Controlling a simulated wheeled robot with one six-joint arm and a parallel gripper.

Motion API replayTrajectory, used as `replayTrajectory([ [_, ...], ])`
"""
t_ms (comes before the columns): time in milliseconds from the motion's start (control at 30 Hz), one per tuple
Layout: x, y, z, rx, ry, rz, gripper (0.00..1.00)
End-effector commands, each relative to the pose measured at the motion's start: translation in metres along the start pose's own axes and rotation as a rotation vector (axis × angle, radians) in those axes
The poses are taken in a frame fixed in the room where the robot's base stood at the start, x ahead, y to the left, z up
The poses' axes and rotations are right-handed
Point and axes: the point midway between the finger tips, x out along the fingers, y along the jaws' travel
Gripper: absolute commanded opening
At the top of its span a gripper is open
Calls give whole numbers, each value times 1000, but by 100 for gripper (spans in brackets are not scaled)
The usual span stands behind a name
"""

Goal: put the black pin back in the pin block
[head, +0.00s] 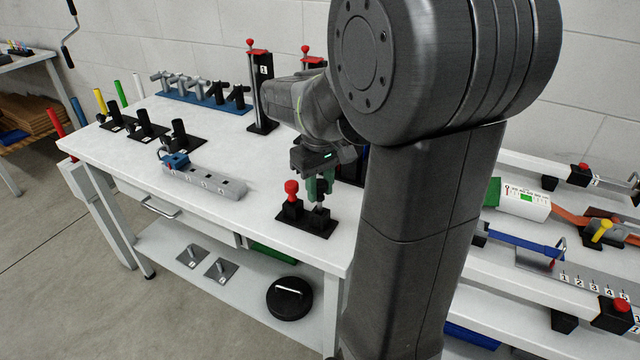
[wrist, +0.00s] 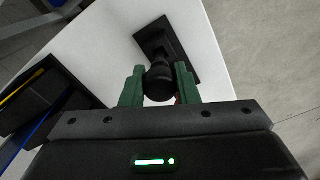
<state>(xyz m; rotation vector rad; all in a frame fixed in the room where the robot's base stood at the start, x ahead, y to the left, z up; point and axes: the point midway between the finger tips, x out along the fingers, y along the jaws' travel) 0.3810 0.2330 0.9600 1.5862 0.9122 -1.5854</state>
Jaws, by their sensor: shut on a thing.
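The pin block is a black base plate (head: 303,224) with two raised black blocks, near the front right edge of the white table. A red-knobbed pin (head: 291,189) stands upright in its left block. My gripper (head: 318,188) is over the right block with its green fingers pointing down. In the wrist view the fingers are shut on the round black knob of the black pin (wrist: 158,86). The block's plate (wrist: 186,50) shows beyond the knob.
A tall black stand (head: 262,95) is behind my gripper. Open table lies between them.

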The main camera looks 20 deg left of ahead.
Motion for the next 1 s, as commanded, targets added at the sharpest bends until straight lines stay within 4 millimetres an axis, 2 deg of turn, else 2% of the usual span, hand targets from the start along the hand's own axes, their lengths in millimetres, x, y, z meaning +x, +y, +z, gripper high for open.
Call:
replayTrajectory([
  [667,29,0,0,0,-1,0,5],
  [700,27,0,0,0,0,0,34],
  [800,27,0,0,0,0,0,53],
  [1000,27,0,0,0,0,0,53],
])
